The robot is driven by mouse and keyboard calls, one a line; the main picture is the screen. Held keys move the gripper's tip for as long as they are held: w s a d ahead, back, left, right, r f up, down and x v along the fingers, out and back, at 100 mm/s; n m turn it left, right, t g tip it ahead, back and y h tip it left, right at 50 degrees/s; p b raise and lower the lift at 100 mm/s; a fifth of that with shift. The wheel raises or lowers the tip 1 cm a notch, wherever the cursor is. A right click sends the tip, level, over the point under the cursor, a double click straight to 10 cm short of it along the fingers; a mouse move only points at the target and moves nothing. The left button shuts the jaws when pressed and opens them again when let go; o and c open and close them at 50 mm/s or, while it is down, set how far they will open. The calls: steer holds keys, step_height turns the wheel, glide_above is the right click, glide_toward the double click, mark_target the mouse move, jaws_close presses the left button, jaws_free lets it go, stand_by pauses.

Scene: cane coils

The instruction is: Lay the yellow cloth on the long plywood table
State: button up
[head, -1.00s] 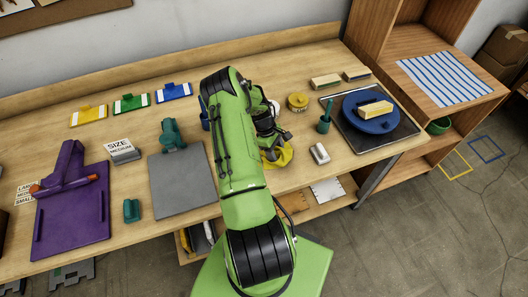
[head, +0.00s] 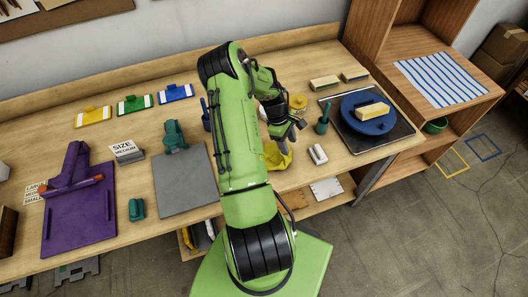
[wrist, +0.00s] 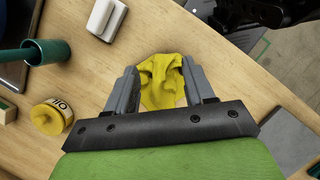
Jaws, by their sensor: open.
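The yellow cloth (head: 278,157) lies crumpled on the long plywood table (head: 300,180), near its front edge. In the wrist view the cloth (wrist: 160,80) shows between and beyond the two grey fingers. My gripper (wrist: 160,88) is open, with a finger on each side of the cloth. In the head view my gripper (head: 290,132) is just above and behind the cloth, and my green arm hides part of the table. The fingers do not grip the cloth. I cannot tell whether they touch it.
A white block (head: 318,154) lies right of the cloth. A teal cup with a handle (head: 322,125) and a yellow tin (head: 298,101) stand behind it. A dark tray (head: 385,138) with a blue plate is further right. A grey board (head: 184,178) lies left. Bare wood surrounds the cloth.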

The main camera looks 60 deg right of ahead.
mark_target(283, 159)
steer(key=shift+f, duration=0.1)
steer(key=shift+w, duration=0.1)
steer(key=shift+c, duration=1.1)
steer(key=f, duration=0.1)
steer(key=w+d+f, duration=0.1)
steer(key=f, duration=0.1)
steer(key=w+f, duration=0.1)
steer(key=shift+w+d+f, duration=0.15)
steer(key=shift+w+d, duration=0.1)
steer(key=shift+d, duration=0.15)
jaws_close()
steer(key=shift+f, duration=0.4)
steer(key=shift+f+b, duration=0.1)
steer(key=shift+b, duration=0.2)
step_height(283, 159, down, 6)
steer(key=b, duration=0.5)
steer(key=shift+r, duration=0.25)
step_height(283, 159, up, 10)
steer(key=p, duration=0.5)
steer(key=shift+f+p, duration=0.15)
steer(key=shift+p, duration=0.2)
